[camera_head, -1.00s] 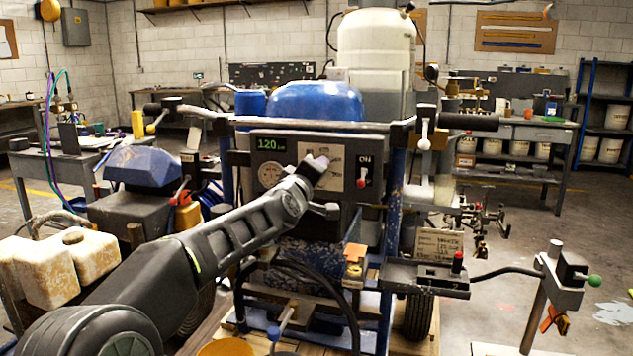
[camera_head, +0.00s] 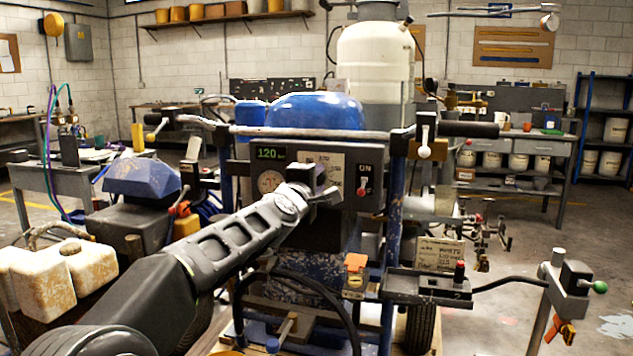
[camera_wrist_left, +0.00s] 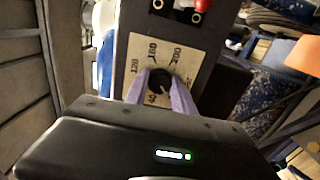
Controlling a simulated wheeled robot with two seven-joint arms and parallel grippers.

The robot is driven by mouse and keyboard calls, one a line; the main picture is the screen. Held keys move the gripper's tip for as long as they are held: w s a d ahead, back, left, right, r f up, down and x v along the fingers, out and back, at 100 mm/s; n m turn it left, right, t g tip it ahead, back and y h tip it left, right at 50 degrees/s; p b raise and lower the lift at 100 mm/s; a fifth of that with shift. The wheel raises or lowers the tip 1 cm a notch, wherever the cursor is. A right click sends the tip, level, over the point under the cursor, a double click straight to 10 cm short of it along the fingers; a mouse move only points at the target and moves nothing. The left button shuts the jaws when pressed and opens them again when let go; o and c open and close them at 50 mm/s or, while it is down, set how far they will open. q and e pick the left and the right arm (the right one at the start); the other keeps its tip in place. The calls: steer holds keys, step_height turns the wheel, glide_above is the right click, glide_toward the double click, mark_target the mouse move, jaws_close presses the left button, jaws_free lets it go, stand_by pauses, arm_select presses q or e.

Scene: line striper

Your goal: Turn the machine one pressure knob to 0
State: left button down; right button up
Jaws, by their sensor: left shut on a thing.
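The machine's control panel (camera_head: 345,165) faces me in the head view. Its green display (camera_head: 270,153) reads 120. The pressure knob (camera_wrist_left: 159,84) is a dark round knob on a beige dial plate (camera_wrist_left: 142,58) with printed numbers, among them 120, 180 and 200. My left gripper (camera_head: 322,188) reaches the panel from the left and hides the knob in the head view. In the left wrist view its pale fingers (camera_wrist_left: 159,92) are closed on both sides of the knob. Where the knob's pointer stands is hard to tell. My right gripper is in neither view.
A round gauge (camera_head: 270,182) sits left of the gripper, and a red switch (camera_head: 363,188) marked ON sits right of it. A handlebar (camera_head: 300,133) crosses above the panel.

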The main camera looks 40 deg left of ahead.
arm_select(q)
steer(key=c, duration=1.1)
jaws_free()
steer(key=shift+o, duration=0.2)
steer(key=shift+s, duration=0.1)
steer(key=v, duration=0.7)
steer(key=shift+s+d+p, duration=0.15)
steer(key=shift+s+p, duration=0.1)
steer(key=shift+p, duration=0.1)
